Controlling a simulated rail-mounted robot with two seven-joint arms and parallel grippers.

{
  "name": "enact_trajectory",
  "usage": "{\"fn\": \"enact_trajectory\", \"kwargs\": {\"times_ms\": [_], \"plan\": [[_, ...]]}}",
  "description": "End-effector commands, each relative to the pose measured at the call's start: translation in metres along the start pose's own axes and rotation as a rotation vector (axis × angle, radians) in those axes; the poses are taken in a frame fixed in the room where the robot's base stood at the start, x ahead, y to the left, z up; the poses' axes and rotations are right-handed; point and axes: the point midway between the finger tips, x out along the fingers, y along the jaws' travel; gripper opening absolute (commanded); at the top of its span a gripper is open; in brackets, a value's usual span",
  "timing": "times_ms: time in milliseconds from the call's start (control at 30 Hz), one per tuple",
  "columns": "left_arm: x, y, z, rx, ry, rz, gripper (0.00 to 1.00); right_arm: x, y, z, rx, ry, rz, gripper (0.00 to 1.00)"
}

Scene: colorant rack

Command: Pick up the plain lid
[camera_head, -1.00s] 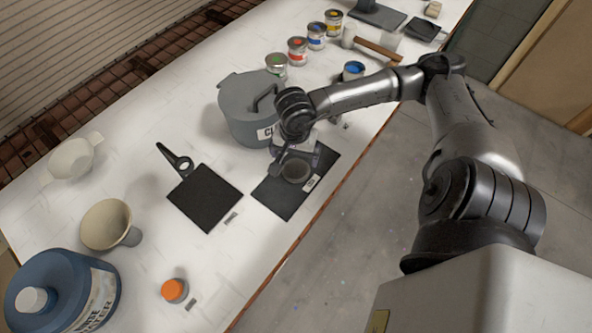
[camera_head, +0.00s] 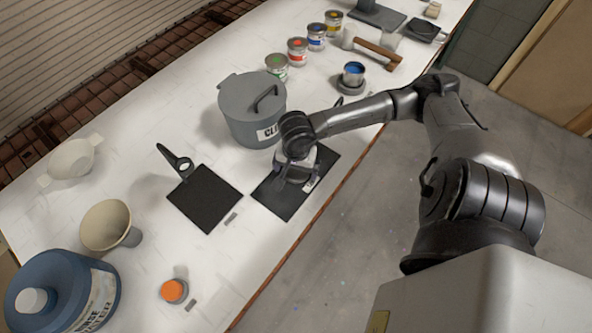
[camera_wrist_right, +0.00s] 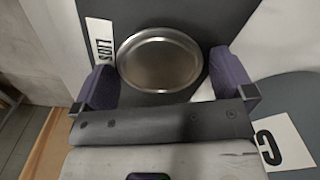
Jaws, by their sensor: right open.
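The plain lid (camera_wrist_right: 158,62) is a round, shallow metal disc with a raised rim. It lies on the dark mat (camera_head: 276,203) beside a white label reading "LIDS" (camera_wrist_right: 101,45). In the head view my right gripper (camera_head: 293,180) is over this mat and largely hides the lid. In the right wrist view the open purple fingers of my right gripper (camera_wrist_right: 165,82) stand apart on the left and right of the lid's near part. I cannot tell whether they touch it. My left gripper is not in view.
A black square mat (camera_head: 205,198) lies to the left. Several paint cans, such as the red-labelled one (camera_head: 297,52), and a blue-topped can (camera_head: 353,74) stand farther back. The table's front edge runs close by.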

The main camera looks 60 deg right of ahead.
Motion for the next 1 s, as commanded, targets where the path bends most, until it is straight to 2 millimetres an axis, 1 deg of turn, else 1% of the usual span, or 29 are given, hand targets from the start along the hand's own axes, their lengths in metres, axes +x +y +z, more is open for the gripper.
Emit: {"fn": "enact_trajectory", "kwargs": {"times_ms": [33, 67, 433, 767, 867, 1000], "plan": [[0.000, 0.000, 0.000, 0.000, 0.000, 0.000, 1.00, 0.000, 0.000, 0.000, 0.000, 0.000, 0.000, 0.98], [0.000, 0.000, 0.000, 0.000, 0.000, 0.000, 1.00, 0.000, 0.000, 0.000, 0.000, 0.000, 0.000, 0.95], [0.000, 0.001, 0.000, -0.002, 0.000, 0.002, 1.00, 0.000, 0.000, 0.000, 0.000, 0.000, 0.000, 0.60], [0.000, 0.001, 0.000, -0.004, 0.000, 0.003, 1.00, -0.003, 0.000, 0.000, -0.001, 0.000, -0.001, 0.60], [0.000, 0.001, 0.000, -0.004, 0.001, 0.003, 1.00, -0.009, 0.000, 0.000, -0.001, 0.000, -0.001, 0.60], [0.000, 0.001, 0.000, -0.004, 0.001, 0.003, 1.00, -0.024, -0.001, -0.001, -0.001, 0.002, -0.002, 0.60]]}}
